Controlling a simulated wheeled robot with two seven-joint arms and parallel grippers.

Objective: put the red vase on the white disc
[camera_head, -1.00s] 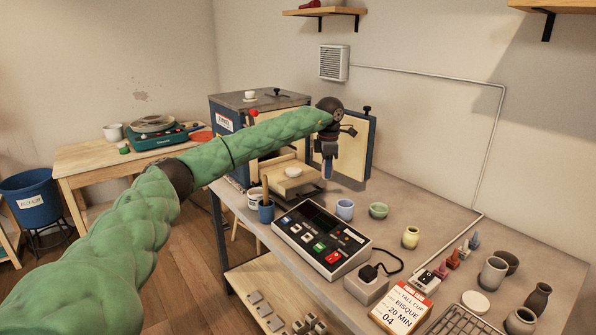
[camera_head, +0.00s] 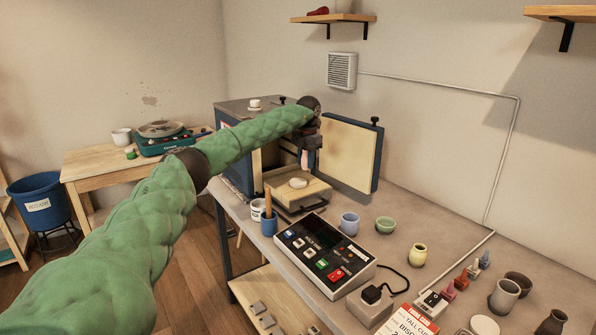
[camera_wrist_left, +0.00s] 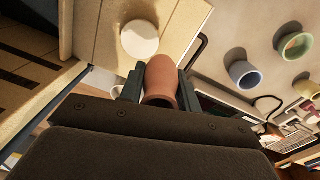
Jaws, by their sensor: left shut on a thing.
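The red vase (camera_wrist_left: 161,80) is terracotta-coloured and sits between the fingers of my left gripper (camera_wrist_left: 157,88), which is shut on it. In the head view my left gripper (camera_head: 306,150) is by the kiln opening, with the vase (camera_head: 304,160) showing small and pinkish below it. The white disc (camera_head: 298,183) lies on the pale board in front of the kiln, below the vase. In the left wrist view the disc (camera_wrist_left: 140,39) is just past the vase, apart from it. My right gripper is not in view.
The blue kiln (camera_head: 237,155) stands behind, its door (camera_head: 349,150) swung open on the right. A control box (camera_head: 325,255), a blue cup (camera_head: 349,223), a green bowl (camera_head: 385,225) and a tool pot (camera_head: 268,224) stand in front. Another white disc (camera_head: 484,325) lies front right.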

